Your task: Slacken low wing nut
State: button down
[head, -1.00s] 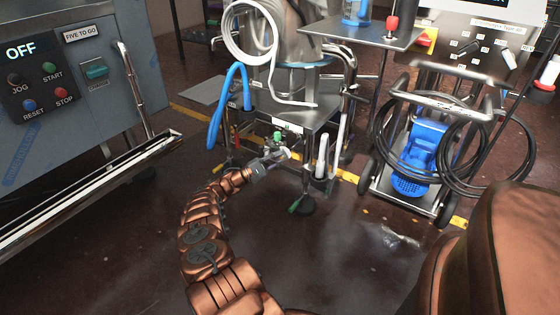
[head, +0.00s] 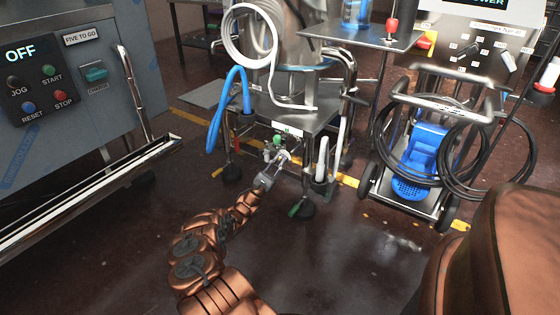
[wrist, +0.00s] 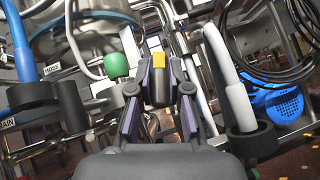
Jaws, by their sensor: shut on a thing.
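My gripper (head: 281,159) reaches in low under the steel machine frame (head: 290,118). In the wrist view its two fingers (wrist: 160,92) are closed on both sides of a small dark piece with a yellow top, which I take to be the low wing nut (wrist: 158,65). The fingers hide part of it, and its wings cannot be made out clearly. A green knob (wrist: 117,65) stands just left of the fingers; it also shows above the gripper in the head view (head: 277,139).
A white tube in a dark collar (wrist: 238,107) stands close on the right of my gripper. A dark clamp (wrist: 35,103) is on the left. A trolley with a blue unit (head: 420,160) and black hoses stands further right. The floor in front is clear.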

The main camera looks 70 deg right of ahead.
jog(key=shift+n, duration=0.3)
jog(key=c, duration=1.4)
grip_release()
jog(key=shift+r, duration=0.1)
